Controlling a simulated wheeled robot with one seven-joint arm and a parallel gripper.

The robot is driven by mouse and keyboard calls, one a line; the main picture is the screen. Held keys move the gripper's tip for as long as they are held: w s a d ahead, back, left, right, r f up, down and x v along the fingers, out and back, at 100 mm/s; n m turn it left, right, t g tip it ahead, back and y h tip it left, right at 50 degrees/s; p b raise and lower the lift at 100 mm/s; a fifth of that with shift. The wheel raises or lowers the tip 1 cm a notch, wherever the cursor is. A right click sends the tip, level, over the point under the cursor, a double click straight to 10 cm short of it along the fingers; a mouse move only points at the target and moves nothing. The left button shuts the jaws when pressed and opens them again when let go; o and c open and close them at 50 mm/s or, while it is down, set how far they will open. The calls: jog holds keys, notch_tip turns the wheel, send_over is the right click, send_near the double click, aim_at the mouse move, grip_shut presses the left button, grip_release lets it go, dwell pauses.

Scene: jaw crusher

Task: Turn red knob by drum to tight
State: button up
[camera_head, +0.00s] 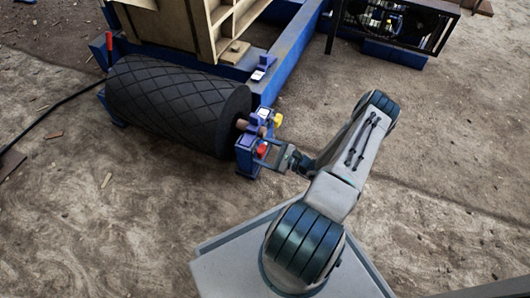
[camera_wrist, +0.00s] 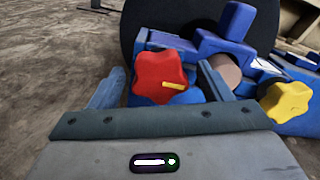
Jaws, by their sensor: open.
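The red knob (camera_wrist: 155,75) is star-shaped, with a yellow mark pointing to the right in the wrist view. It sits on the blue bracket at the end of the black drum (camera_head: 178,105), and also shows in the head view (camera_head: 262,149). My gripper (camera_wrist: 160,88) is open. Its left finger is left of the red knob and its right finger is right of it, with visible gaps. In the head view my gripper (camera_head: 270,157) is close in front of the knob. I cannot tell whether it touches the knob.
A yellow knob (camera_wrist: 287,101) is right of the red one, outside my right finger. The brown drum shaft (camera_wrist: 225,70) ends behind the fingers. A blue frame beam (camera_head: 285,55) runs behind. Bare ground (camera_head: 430,150) lies open to the right.

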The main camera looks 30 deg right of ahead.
jog(key=c, duration=1)
